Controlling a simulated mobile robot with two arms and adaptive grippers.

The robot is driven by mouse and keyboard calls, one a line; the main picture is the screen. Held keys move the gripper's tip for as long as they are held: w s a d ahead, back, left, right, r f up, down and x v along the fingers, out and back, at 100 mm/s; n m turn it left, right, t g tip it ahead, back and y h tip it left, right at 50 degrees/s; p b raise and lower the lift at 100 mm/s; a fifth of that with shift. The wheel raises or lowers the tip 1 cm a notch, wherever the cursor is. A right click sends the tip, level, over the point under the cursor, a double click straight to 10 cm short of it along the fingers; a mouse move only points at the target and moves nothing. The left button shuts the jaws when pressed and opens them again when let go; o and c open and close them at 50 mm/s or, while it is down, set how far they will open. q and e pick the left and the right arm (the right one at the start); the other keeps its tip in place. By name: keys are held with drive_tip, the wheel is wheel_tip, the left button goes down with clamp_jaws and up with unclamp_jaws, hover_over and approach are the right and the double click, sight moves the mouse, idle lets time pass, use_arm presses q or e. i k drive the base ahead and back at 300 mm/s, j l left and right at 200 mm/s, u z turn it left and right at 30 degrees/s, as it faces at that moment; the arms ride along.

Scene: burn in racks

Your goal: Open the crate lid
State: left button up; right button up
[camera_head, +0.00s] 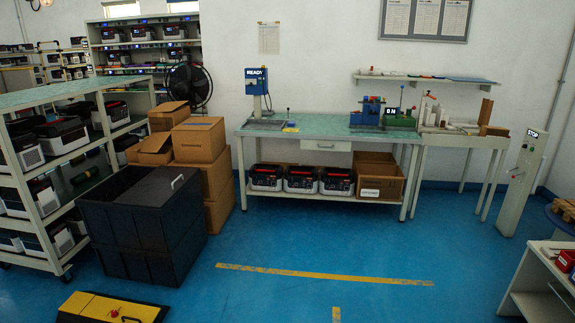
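A large black crate (150,250) stands on the blue floor at the left, in front of a stack of cardboard boxes. The inside of the crate cannot be seen clearly. Neither of my grippers shows in the head view, and nothing is touching the crate or its lid.
A shelf rack (60,160) with printer-like units stands close to the crate's left. Cardboard boxes (199,140) stand behind it. A workbench (330,130) runs along the back wall. Open floor (320,245) with yellow tape lies right of the crate. A yellow-and-black object (90,307) is at the lower left.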

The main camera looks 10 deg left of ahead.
sight(157, 188)
drive_tip(key=i+u, duration=0.25)
drive_tip(key=i, duration=0.3)
drive_tip(key=i+l+u, duration=0.1)
drive_tip(key=i+u, duration=0.15)
drive_tip(key=i, duration=0.25)
drive_tip(key=i+l+u, duration=0.2)
drive_tip(key=i, duration=0.35)
